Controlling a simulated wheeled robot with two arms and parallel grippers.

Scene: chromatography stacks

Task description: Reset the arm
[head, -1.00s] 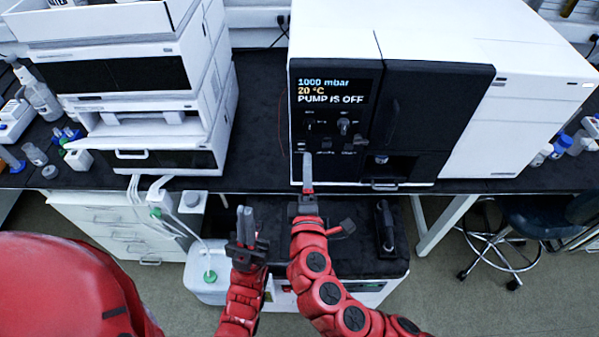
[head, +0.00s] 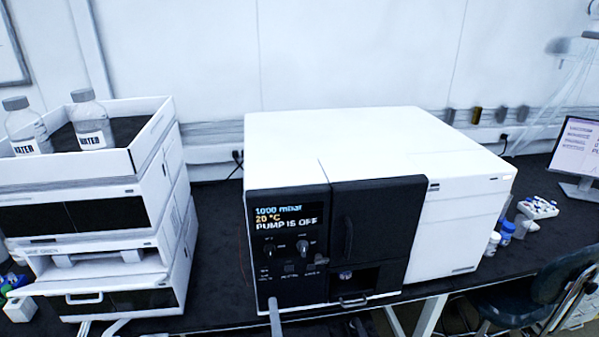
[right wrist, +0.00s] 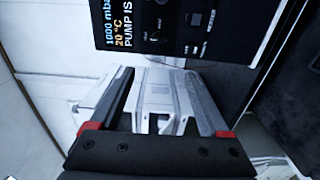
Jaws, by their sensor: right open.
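My right gripper (head: 275,317) shows only as a grey finger at the bottom edge of the head view, at the lower left of the black control panel (head: 290,285). In the right wrist view my right gripper (right wrist: 158,88) has its two fingers spread apart, with nothing seen held between them. The panel's display (head: 288,217) reads 1000 mbar, 20 °C and PUMP IS OFF. It shows turned on its side at the top of the right wrist view (right wrist: 122,25). My left gripper is not in view.
A white instrument stack (head: 165,235) stands at the left, with two water bottles (head: 92,125) on top. The white oven housing (head: 455,215) reaches right from the panel. Small bottles (head: 507,232), a monitor (head: 577,150) and a chair (head: 535,290) are at the right.

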